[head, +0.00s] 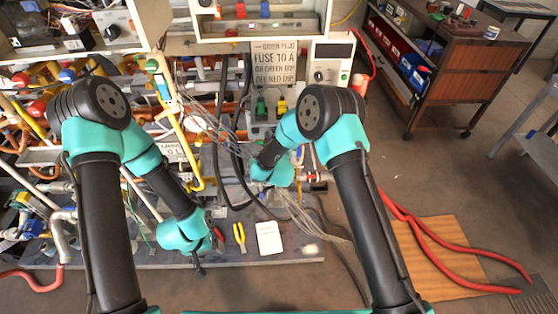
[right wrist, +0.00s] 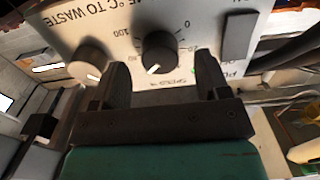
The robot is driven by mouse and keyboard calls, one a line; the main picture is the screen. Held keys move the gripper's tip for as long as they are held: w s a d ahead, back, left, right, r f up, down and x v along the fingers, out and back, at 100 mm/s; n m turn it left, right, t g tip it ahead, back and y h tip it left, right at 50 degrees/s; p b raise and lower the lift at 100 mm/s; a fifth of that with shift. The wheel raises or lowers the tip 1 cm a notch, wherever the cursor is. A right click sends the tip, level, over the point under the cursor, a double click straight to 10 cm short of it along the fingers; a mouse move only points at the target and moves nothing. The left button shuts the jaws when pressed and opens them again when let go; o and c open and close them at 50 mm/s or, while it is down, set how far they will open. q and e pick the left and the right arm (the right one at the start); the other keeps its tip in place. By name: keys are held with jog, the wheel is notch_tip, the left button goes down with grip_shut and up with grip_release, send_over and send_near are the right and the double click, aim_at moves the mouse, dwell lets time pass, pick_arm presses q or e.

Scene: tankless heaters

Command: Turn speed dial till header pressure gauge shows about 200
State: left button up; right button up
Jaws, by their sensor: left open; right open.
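The speed dial (right wrist: 160,53) is a black round knob with a white pointer line on a pale panel in the right wrist view. My left gripper (head: 199,266) is open and empty over the bench front, pointing down. I cannot make out the header pressure gauge in either view.
A beige knob (right wrist: 88,62) and a dark grey block (right wrist: 239,36) flank the dial. Yellow-handled pliers (head: 240,236) and a white card (head: 269,238) lie on the bench. Pipes and cables crowd the left. A brown cart (head: 465,70) stands at the back right.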

jog(key=s, duration=1.5)
jog(key=shift+d, duration=0.35)
jog(key=shift+s, duration=0.1)
jog(key=s+d+f+m+g+y, duration=0.1)
jog(key=s+d+f+g, duration=0.2)
jog(key=d+f+g, duration=0.3)
jog(key=s+d+f+g, duration=0.3)
jog(key=s+d+f, duration=0.1)
jog(key=d+f, duration=0.25)
jog(key=s+d+f+g+y, duration=0.1)
jog(key=s+d+g, duration=0.3)
jog(key=s, duration=0.4)
jog(key=s+d+f+m+g+y, duration=0.1)
jog(key=s+d+g, duration=0.3)
jog(key=s, duration=0.4)
jog(key=shift+d+f, duration=0.3)
jog(key=shift+d, duration=0.25)
dwell(0.7)
